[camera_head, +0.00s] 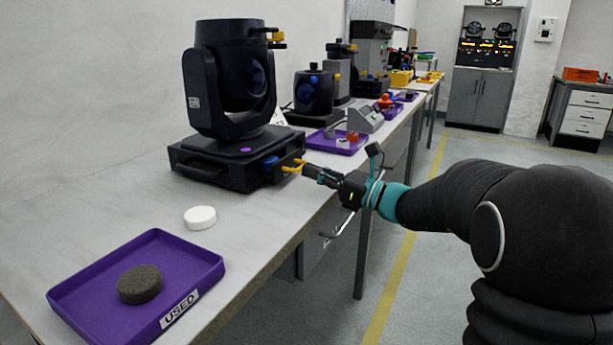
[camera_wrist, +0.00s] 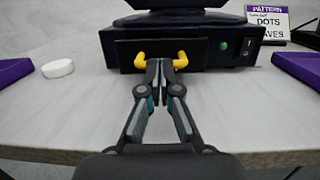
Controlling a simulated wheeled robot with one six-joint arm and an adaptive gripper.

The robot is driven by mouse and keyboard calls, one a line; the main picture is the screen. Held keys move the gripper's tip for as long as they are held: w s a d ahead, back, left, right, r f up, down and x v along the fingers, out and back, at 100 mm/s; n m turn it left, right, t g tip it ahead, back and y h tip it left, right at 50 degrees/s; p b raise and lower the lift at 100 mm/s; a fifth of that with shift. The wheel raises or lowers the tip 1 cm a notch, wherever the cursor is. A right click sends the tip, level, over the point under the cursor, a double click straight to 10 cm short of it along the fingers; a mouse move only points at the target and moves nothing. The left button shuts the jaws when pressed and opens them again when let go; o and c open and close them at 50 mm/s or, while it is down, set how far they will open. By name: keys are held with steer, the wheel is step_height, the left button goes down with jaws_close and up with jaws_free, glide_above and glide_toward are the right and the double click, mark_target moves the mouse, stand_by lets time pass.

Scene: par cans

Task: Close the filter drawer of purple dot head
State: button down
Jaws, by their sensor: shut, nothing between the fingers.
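The purple dot head (camera_head: 228,85) is a black moving-head lamp on the bench, with a purple dot (camera_head: 245,150) on its base. Its filter drawer (camera_head: 288,158) has a black front and a yellow handle (camera_head: 293,167) and appears to stick out from the base. In the wrist view the drawer front (camera_wrist: 125,49) is straight ahead, with two yellow handle ends (camera_wrist: 140,61). My gripper (camera_head: 309,171) is shut and empty at the handle. In the wrist view its fingertips (camera_wrist: 160,65) are between the handle ends. Whether they touch the front cannot be told.
A white disc (camera_head: 200,217) lies on the bench in front of the head. A purple tray (camera_head: 90,285) labelled USED holds a dark grey disc (camera_head: 140,284). Another purple tray (camera_head: 330,146) and further lamps (camera_head: 314,92) stand farther along. A sign (camera_wrist: 268,20) stands behind at right.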

steer(key=shift+w+a, duration=0.15)
steer(key=shift+w, duration=0.05)
